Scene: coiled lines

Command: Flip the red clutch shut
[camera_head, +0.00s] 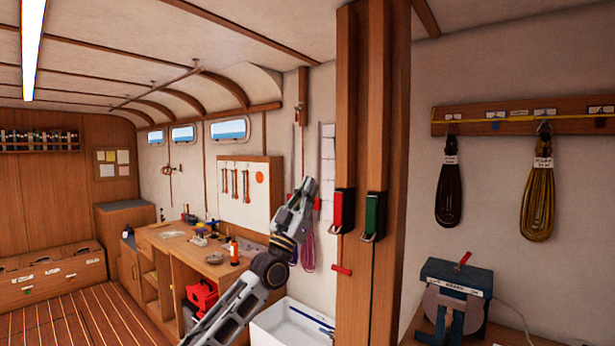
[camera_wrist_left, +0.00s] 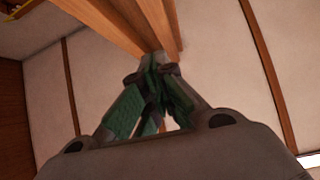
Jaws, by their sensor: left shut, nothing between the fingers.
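The red clutch (camera_head: 343,208) is an upright red block on the left part of the wooden post, with a metal piece at its lower end. Whether its lever stands open is too small to tell. My left gripper (camera_head: 307,187) is raised just left of the post, apart from the clutch in the picture. In the left wrist view the gripper (camera_wrist_left: 153,62) is shut and empty, its green-padded fingers together and pointing toward a wooden post (camera_wrist_left: 112,22). The clutch is not clear in that view. My right gripper is not in view.
A green clutch (camera_head: 375,214) sits right of the red one on the post (camera_head: 372,90). A small red bar (camera_head: 342,270) sticks out lower on the post. A white basin (camera_head: 290,328) stands below. A blue machine (camera_head: 456,290) and hanging coils (camera_head: 538,203) are at right.

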